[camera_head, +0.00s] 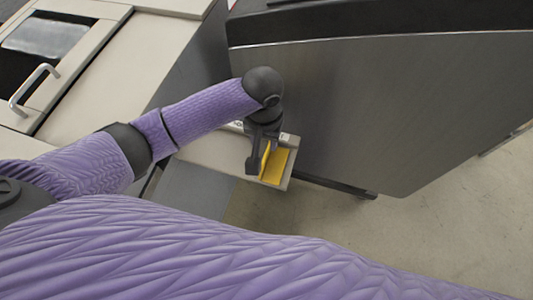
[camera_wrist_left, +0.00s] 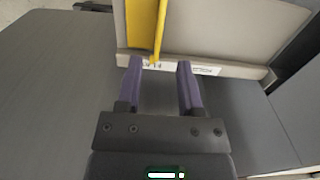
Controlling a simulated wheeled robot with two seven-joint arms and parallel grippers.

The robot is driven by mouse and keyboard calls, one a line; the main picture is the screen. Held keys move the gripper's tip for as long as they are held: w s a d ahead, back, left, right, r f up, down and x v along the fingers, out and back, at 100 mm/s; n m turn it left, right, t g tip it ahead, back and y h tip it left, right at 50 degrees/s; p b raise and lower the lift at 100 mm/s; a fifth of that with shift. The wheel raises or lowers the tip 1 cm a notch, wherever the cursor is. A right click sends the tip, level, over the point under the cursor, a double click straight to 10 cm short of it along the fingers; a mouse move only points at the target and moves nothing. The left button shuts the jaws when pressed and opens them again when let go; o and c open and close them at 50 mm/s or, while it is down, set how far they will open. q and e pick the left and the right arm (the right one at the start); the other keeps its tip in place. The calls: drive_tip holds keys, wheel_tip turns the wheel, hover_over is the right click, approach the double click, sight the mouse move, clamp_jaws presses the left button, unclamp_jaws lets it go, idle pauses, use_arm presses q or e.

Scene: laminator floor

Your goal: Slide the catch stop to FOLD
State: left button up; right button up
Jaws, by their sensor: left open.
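The catch stop (camera_head: 266,158) looks like a thin upright yellow plate at the beige tray end beside the grey machine. In the left wrist view the plate (camera_wrist_left: 159,28) stands beside a flat yellow patch (camera_wrist_left: 141,24). A white label strip (camera_wrist_left: 205,69) runs along the tray edge; its small print is unreadable, so I cannot tell which mark is FOLD. My left gripper (camera_head: 258,160) is over the tray end. In the wrist view its fingers (camera_wrist_left: 160,66) are apart, with the plate's near end between their tips in the picture; contact is unclear. My right gripper is not in view.
The large grey metal machine body (camera_head: 400,110) stands close on the right of the tray. A beige cabinet (camera_head: 105,65) with a handle and window is at the left. Bare floor (camera_head: 330,220) shows below the machine.

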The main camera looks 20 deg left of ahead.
sight(264, 159)
use_arm(q)
wheel_tip(264, 159, down, 9)
drive_tip(key=b, duration=0.2)
drive_tip(key=shift+r+b, duration=0.1)
drive_tip(key=shift+b, duration=0.25)
drive_tip(key=shift+f, duration=0.5)
clamp_jaws()
idle(0.6)
